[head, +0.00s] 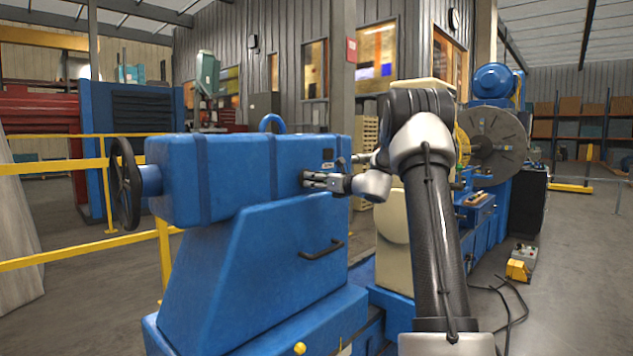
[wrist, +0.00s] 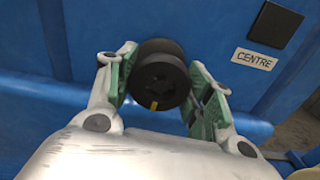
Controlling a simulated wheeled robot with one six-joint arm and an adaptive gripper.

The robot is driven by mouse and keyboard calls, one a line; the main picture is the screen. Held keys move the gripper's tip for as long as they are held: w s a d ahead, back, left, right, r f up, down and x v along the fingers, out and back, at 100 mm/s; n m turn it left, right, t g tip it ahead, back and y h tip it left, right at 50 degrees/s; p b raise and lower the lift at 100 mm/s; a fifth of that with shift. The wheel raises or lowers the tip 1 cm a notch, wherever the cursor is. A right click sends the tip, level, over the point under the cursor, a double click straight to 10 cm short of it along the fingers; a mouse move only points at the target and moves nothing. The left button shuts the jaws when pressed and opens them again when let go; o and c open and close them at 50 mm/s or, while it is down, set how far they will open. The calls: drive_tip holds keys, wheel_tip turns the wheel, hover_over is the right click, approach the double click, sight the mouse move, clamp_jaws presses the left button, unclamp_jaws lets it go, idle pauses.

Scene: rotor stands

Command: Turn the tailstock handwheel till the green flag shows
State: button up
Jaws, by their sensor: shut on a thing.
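The blue tailstock (head: 255,180) fills the left and middle of the head view. Its black spoked handwheel (head: 126,184) is on the far left end, well away from my gripper (head: 310,180). My gripper is at the tailstock's side face, shut on a small round black knob (wrist: 160,72). The wrist view shows the green finger pads either side of the knob, which has a yellow mark low on its face. A dark window (wrist: 275,24) sits above a "CENTRE" plate (wrist: 255,59) right of the knob. I see no green flag in either view.
A black bar handle (head: 322,249) sticks out below the knob. Yellow rails (head: 55,167) run behind the handwheel. A large grey disc (head: 495,142) stands at the right. Cables lie on the floor there.

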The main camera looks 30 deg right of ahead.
drive_tip(key=m, duration=0.5)
drive_tip(key=shift+f+m, duration=0.2)
drive_tip(key=shift+m, duration=2.2)
drive_tip(key=o, duration=1)
drive_tip(key=shift+o, duration=0.2)
drive_tip(key=shift+r, duration=0.1)
drive_tip(key=v, duration=1.2)
